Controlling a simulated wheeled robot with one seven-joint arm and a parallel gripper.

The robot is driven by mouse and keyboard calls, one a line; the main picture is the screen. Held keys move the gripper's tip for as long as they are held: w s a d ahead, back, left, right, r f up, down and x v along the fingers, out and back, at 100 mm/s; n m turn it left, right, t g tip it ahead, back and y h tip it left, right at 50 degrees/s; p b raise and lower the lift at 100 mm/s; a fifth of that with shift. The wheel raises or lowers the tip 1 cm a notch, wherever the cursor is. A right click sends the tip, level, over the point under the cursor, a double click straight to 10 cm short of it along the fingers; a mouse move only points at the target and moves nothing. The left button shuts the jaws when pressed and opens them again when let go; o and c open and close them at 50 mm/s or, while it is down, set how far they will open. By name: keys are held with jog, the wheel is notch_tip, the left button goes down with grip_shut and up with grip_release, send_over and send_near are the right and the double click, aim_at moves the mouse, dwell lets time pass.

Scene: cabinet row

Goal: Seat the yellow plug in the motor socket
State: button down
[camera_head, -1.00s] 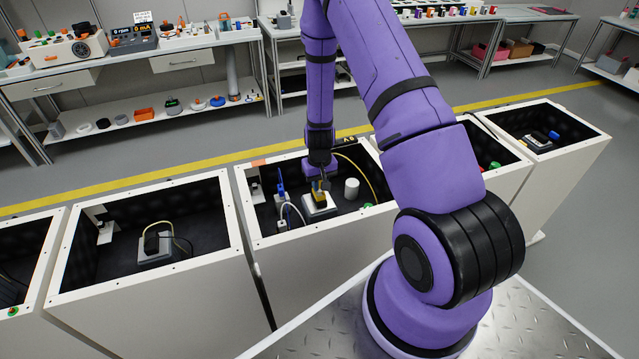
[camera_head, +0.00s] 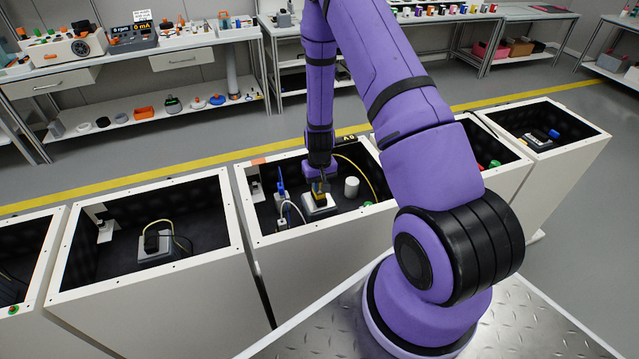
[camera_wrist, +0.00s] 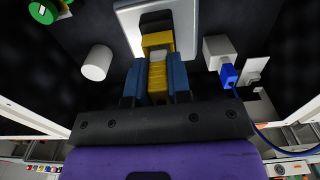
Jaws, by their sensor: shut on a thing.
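The yellow plug (camera_wrist: 158,78) is between the two fingers of my gripper (camera_wrist: 157,80) in the wrist view. My gripper is shut on it. The plug's far end meets a yellow and black motor socket (camera_wrist: 157,38) on a white base plate (camera_wrist: 128,18). The wrist view does not show clearly whether the plug is fully in or only at the mouth. In the head view my gripper (camera_head: 318,186) points down into the middle cabinet, over the white base plate (camera_head: 320,208). There the plug is small and partly hidden by the fingers.
A blue plug (camera_wrist: 228,75) in a grey block (camera_wrist: 217,48) is right of my gripper in the wrist view. A white cylinder (camera_wrist: 97,62) stands to the left. The cabinet's white rim (camera_head: 300,234) surrounds the space, and a yellow cable (camera_head: 362,170) runs at its right.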

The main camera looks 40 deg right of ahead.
jog(key=shift+f, duration=0.35)
jog(key=c, duration=1)
grip_release()
jog(key=shift+r, duration=0.1)
notch_tip(320, 180, up, 10)
jog(key=shift+r, duration=0.25)
jog(key=shift+r, duration=0.1)
